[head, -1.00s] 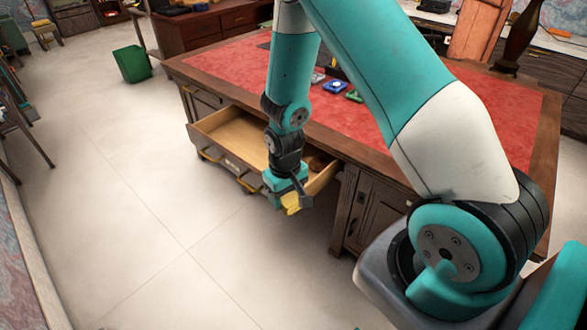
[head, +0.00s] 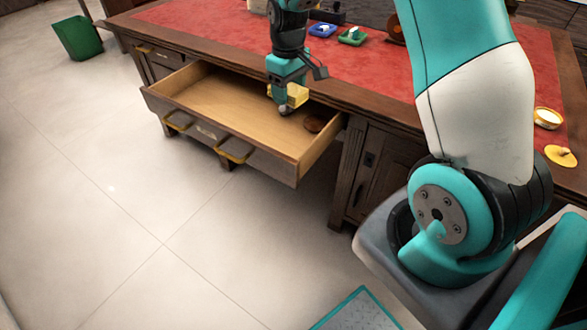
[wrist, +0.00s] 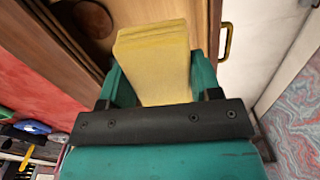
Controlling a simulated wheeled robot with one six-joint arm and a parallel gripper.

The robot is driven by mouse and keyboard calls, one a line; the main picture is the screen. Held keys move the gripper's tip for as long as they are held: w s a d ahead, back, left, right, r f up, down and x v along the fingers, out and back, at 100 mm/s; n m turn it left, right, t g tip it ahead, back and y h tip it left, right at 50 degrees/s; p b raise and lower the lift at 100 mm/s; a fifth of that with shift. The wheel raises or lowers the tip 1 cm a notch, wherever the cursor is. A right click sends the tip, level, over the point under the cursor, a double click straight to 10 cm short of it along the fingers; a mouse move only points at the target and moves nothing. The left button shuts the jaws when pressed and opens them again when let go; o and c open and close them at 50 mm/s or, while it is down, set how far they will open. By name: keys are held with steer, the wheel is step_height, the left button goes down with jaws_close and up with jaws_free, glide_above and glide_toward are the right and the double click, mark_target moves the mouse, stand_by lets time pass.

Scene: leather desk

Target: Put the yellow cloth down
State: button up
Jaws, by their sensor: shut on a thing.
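The yellow cloth (head: 297,95) looks like a folded, layered block. My gripper (head: 286,100) is shut on it and holds it over the right part of the open drawer (head: 205,98), near the desk's front edge. In the wrist view the cloth (wrist: 155,55) sticks out between the two teal fingers (wrist: 152,88). Whether the cloth touches anything below it cannot be told.
A round brown thing (head: 314,123) lies in the drawer's right end; the rest of the drawer floor looks bare.

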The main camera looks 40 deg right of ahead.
mark_target(295, 149)
steer(key=shift+w+d+n+b, duration=0.25)
steer(key=shift+d+b, duration=0.35)
steer(key=shift+b, duration=0.35)
steer(key=shift+w+d+n+b, duration=0.25)
steer(key=shift+d+b, duration=0.35)
steer(key=shift+b, duration=0.35)
step_height(295, 149, down, 19)
steer(key=shift+f+b, duration=0.2)
steer(key=shift+b, duration=1.05)
steer(key=shift+f, duration=0.1)
steer(key=o, duration=0.9)
